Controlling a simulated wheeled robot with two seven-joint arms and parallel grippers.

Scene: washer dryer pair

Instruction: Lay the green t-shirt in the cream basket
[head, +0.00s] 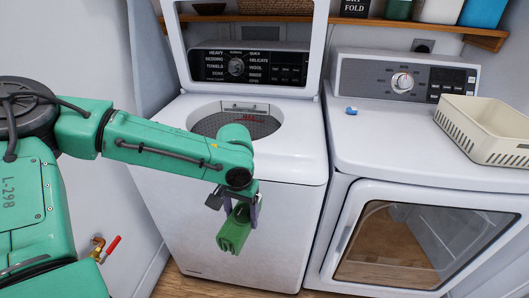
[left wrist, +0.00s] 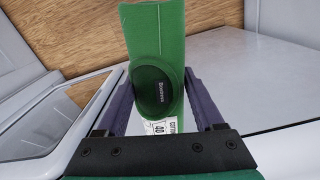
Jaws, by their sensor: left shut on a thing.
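The green t-shirt (head: 234,237) hangs as a narrow folded strip from my left gripper (head: 240,208), in front of the washer. In the left wrist view the t-shirt (left wrist: 150,30) is between the two dark fingers of the left gripper (left wrist: 157,88), with a dark round patch and a white label showing. The left gripper is shut on it. The cream basket (head: 478,138) stands on top of the dryer at the right, well apart from the gripper. Only part of its inside shows. My right gripper is not in view.
The washer (head: 240,225) has its lid (head: 245,45) raised and its drum open. The dryer (head: 400,135) stands beside it with its door shut. A small blue-and-white item (head: 351,111) lies on the dryer top. A wooden shelf (head: 488,36) runs behind.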

